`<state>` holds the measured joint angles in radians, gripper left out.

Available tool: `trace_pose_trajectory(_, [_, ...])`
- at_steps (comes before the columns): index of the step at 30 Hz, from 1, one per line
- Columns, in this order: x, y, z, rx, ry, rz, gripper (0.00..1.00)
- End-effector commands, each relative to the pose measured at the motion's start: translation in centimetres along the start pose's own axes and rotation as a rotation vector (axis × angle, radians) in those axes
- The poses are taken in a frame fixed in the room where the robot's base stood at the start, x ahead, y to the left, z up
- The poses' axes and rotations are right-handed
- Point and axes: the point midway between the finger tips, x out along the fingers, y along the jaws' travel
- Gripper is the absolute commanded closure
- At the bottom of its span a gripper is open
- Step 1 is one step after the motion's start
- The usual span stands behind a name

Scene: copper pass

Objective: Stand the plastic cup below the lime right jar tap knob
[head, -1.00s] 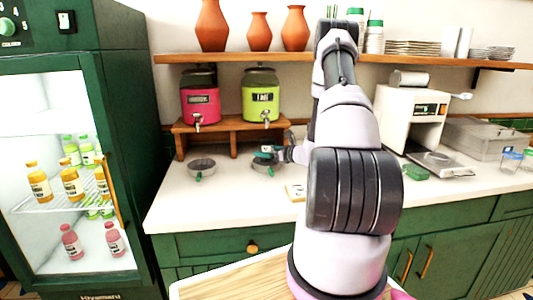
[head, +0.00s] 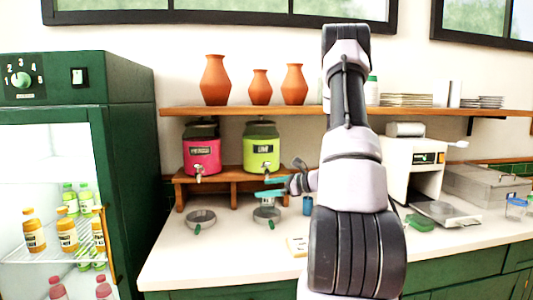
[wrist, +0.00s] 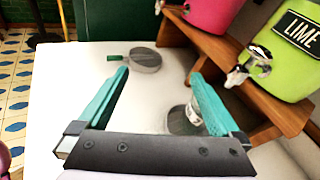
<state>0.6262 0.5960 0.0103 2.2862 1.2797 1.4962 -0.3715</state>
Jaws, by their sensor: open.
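The lime jar (head: 261,147) stands on the right of a wooden stand, its metal tap (head: 262,170) at the front. The jar and its tap (wrist: 252,65) also show in the wrist view. A small clear cup (head: 267,201) appears upright on a round grey drip tray (head: 267,213) below the lime tap. In the wrist view the cup (wrist: 193,115) is partly hidden by my right finger. My gripper (head: 266,187) is open, its teal fingers above and in front of the cup, apart from the tap.
A pink jar (head: 202,155) stands left of the lime one, with another round tray (head: 200,219) below it. The stand (head: 220,180) lies close to my fingers. A small blue object (head: 308,205) is right of the cup.

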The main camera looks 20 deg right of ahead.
Motion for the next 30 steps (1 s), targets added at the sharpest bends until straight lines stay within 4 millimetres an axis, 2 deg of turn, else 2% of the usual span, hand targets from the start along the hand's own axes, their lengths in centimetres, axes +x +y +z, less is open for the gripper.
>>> trace_pose_trajectory(1, [0.5, 1.9, 3.3, -0.095, 0.011, 0.083, 0.0])
trace_pose_trajectory(3, [0.7, 4.7, 6.4, -0.211, 0.036, 0.194, 0.0])
trace_pose_trajectory(6, [0.3, 8.6, 10.2, -0.385, 0.081, 0.338, 0.0])
trace_pose_trajectory(9, [-0.8, 12.3, 13.1, -0.568, 0.134, 0.463, 0.0])
trace_pose_trajectory(15, [-4.4, 18.2, 17.1, -0.959, 0.261, 0.647, 0.0])
trace_pose_trajectory(21, [-8.9, 21.4, 20.0, -1.375, 0.404, 0.729, 0.0])
trace_pose_trajectory(27, [-12.9, 22.4, 22.3, -1.729, 0.534, 0.708, 0.0])
trace_pose_trajectory(30, [-14.2, 22.4, 23.2, -1.838, 0.576, 0.684, 0.0])
